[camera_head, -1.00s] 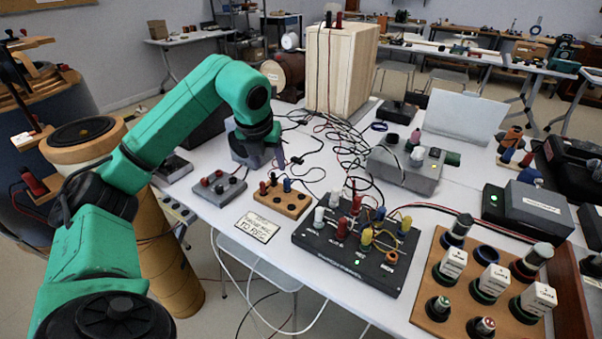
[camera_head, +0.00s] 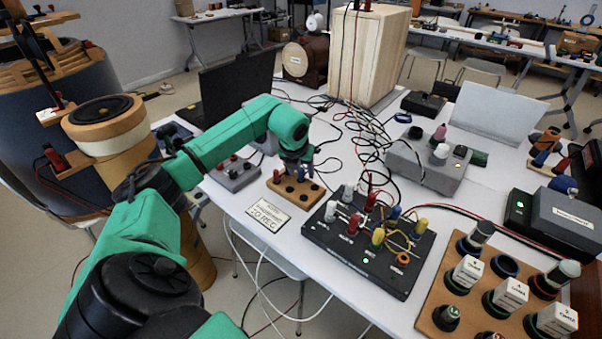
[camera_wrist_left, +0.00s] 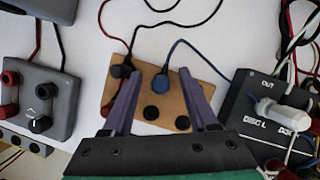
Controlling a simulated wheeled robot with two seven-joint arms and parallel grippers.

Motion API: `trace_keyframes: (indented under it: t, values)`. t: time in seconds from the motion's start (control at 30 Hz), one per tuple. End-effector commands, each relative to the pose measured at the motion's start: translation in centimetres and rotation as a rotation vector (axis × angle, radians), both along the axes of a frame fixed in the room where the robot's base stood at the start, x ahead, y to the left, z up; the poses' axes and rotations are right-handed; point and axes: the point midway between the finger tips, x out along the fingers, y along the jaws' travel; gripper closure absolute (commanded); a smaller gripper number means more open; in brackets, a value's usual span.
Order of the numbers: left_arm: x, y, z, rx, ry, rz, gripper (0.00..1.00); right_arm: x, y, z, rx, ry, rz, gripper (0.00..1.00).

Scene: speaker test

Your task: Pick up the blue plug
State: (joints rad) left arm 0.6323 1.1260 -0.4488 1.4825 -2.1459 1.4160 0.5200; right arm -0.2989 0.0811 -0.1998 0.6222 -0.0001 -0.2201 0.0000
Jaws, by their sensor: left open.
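The blue plug (camera_wrist_left: 160,83) stands in the wooden block (camera_wrist_left: 214,91) with a blue cable running from it, seen in the left wrist view. My left gripper (camera_wrist_left: 159,73) is open, with one purple finger on each side of the plug in that picture. I cannot tell the height of the fingers above the block. In the head view my left gripper (camera_head: 297,163) is over the far side of the wooden block (camera_head: 312,194), and the plug is hard to make out behind the fingers. My right gripper is not in view.
A black panel with several plugs (camera_head: 340,252) stands right of the block. A grey box (camera_head: 236,181) stands to its left. A black plug (camera_wrist_left: 122,70) is close to the left finger. Loose cables cross the table behind.

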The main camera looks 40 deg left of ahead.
Motion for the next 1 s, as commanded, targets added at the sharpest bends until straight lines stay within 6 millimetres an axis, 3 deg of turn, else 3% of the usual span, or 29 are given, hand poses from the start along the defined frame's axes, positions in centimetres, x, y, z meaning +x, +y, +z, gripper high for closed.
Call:
trace_keyframes:
  t: [0.17, 0.33, 0.77, 0.87, 1.0]
  values:
    - [0.0, 0.0, -0.1, 0.001, -0.001, -0.001, 0.41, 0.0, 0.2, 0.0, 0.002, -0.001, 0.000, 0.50]
    - [0.0, 0.0, -0.1, 0.000, -0.001, 0.000, 1.00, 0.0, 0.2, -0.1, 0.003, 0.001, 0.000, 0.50]
    - [0.1, 0.0, 0.7, 0.001, -0.002, 0.000, 1.00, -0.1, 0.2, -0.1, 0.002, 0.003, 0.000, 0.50]
    - [0.1, 0.1, 2.2, 0.001, -0.005, 0.001, 1.00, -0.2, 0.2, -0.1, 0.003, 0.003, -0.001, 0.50]
    - [0.2, 0.0, 6.2, 0.000, -0.010, -0.001, 1.00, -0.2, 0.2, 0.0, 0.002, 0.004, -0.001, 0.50]
